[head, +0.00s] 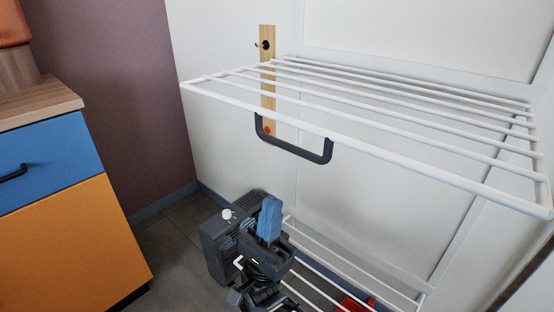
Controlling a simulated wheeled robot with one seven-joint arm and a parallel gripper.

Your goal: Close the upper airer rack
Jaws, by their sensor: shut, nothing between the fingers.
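The upper airer rack (400,120) is a white frame with several parallel bars. It stands out from the wall, roughly level, so it is open. A dark U-shaped handle (293,148) hangs from its front bar. My gripper (270,205), with blue fingers pointing up, is below and slightly left of the handle. It is shut and empty, apart from the handle and the rack.
A lower white rack (330,262) extends below, partly hidden by my arm. A wooden strip (267,75) with a hook is on the wall behind. A blue and orange cabinet (55,215) stands at left. Grey floor (165,250) shows between.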

